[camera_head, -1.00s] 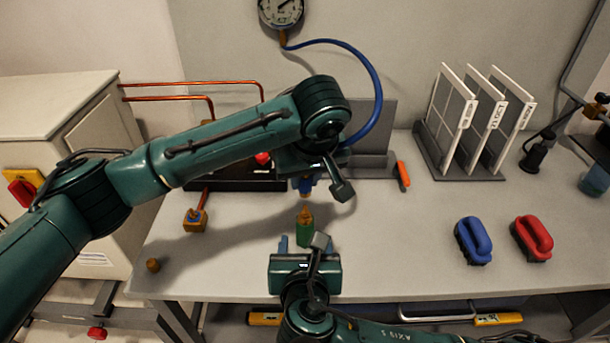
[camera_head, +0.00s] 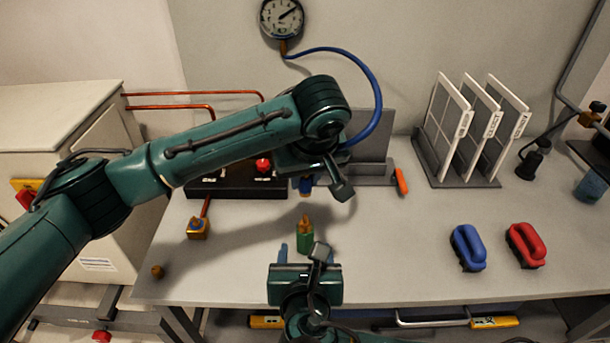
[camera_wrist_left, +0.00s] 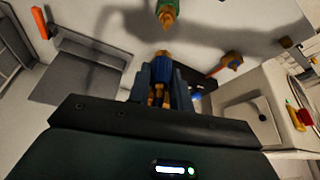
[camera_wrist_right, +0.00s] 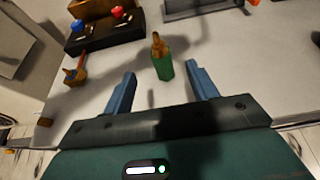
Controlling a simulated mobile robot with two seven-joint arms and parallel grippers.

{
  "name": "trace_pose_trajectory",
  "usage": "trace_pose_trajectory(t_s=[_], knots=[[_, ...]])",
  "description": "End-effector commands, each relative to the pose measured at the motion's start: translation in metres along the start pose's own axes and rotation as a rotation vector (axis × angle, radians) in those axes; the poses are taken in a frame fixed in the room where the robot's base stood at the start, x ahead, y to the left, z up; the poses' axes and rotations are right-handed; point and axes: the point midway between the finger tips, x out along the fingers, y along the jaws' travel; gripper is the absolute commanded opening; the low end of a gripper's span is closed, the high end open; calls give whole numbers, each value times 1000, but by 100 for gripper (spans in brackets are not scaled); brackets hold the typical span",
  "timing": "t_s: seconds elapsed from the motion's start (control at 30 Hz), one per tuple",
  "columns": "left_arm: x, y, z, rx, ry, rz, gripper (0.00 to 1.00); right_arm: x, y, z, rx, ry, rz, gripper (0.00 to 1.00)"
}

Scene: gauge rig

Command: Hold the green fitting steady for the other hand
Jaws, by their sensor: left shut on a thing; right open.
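The green fitting (camera_head: 305,241) has a brass top and stands upright on the workbench. It also shows in the right wrist view (camera_wrist_right: 165,69) and at the top of the left wrist view (camera_wrist_left: 168,10). My right gripper (camera_head: 306,254) is open, low in front of the fitting; in the right wrist view the fitting appears between its blue fingertips (camera_wrist_right: 162,72), with a gap on each side. My left gripper (camera_wrist_left: 163,70) is shut on a blue fitting (camera_wrist_left: 161,72) with brass ends, held beyond the green one. In the head view my left wrist mostly hides it.
A brass valve piece (camera_head: 198,228) and a small brass part (camera_head: 157,271) lie at left. A black block with a red knob (camera_head: 263,165) stands behind. The bench between is clear.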

Motion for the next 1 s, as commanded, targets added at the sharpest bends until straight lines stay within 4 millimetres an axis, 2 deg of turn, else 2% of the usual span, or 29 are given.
trace_pose_trajectory(t_s=[0.03, 0.47, 0.73, 1.0], knots=[[-8, 0, -4, 0, 0, 0, 0, -3, 0, 6, -1, 1, -1, 58], [-40, 0, -17, 0, 0, 0, 0, -12, 0, 30, -1, 1, 0, 58], [-52, 0, -21, 0, 0, 0, 0, -20, 0, 47, 1, 0, 1, 58], [-51, 0, -21, 0, 0, 0, 0, -19, 0, 47, 0, 0, 0, 58]])
